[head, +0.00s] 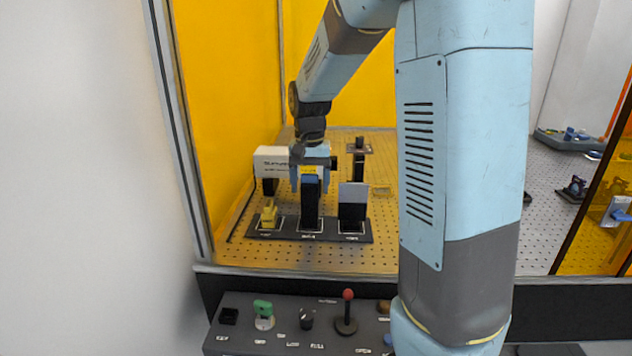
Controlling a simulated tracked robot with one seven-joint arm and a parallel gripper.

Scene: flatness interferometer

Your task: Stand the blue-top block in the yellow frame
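The blue-top block (310,203) is a tall black block with a blue cap, standing upright in the middle outlined place of a dark base plate (262,236). My gripper (310,180) points down at the block's top, with one pale blue finger on each side of it in the picture. The fingers look apart, with gaps beside the block; their depth relative to it is hard to tell. A small stepped yellow piece (268,214) is in the left place. I cannot make out a clearly yellow frame; the outlines on the plate look whitish.
A black block with a grey top (352,205) stands in the right place. A white instrument (270,158) and a post with a small platform (359,150) are behind. A control panel with a red-knobbed lever (347,310) is in front. Yellow panels close the left and back.

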